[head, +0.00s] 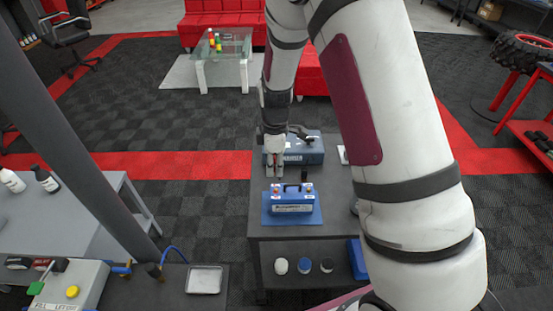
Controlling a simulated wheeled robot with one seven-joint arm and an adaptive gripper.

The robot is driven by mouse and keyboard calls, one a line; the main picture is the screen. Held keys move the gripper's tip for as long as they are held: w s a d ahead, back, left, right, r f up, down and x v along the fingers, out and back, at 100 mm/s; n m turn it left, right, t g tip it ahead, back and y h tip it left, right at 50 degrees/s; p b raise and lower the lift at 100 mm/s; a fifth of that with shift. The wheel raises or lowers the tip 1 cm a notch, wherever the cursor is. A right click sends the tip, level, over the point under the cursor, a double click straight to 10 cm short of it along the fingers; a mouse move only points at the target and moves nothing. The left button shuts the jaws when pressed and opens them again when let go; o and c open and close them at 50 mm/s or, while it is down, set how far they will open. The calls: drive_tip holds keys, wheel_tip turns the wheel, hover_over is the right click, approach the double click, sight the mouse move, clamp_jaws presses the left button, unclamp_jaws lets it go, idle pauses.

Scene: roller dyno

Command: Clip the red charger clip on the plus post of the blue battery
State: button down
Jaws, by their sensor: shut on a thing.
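The blue battery (292,200) stands upright on a blue mat (314,218) on a dark grey cart. It has a dark handle on top and a small reddish post at each top end, the left one (276,188) and the right one (309,188). I cannot read which is plus. My gripper (274,173) points down just behind and above the battery's left end. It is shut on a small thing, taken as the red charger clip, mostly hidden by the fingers. Whether it touches the post cannot be told.
A blue-grey charger case (308,150) stands behind the battery, close to my gripper. The cart (340,205) has bare top to the right. Several jars (304,265) stand on its lower shelf. A bench with a control box (70,284) and a white tray (205,280) is at left.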

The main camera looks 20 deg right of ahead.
sight(276, 189)
drive_tip(key=shift+s+d+r+p, duration=0.15)
drive_tip(key=shift+s+p, duration=0.15)
drive_tip(key=shift+s, duration=0.25)
drive_tip(key=shift+f+b, duration=0.7)
drive_tip(key=shift+f, duration=2.55)
drive_tip(key=shift+f, duration=0.75)
drive_tip(key=c, duration=1.4)
unclamp_jaws()
wheel_tip(276, 189, up, 12)
drive_tip(key=shift+r, duration=0.1)
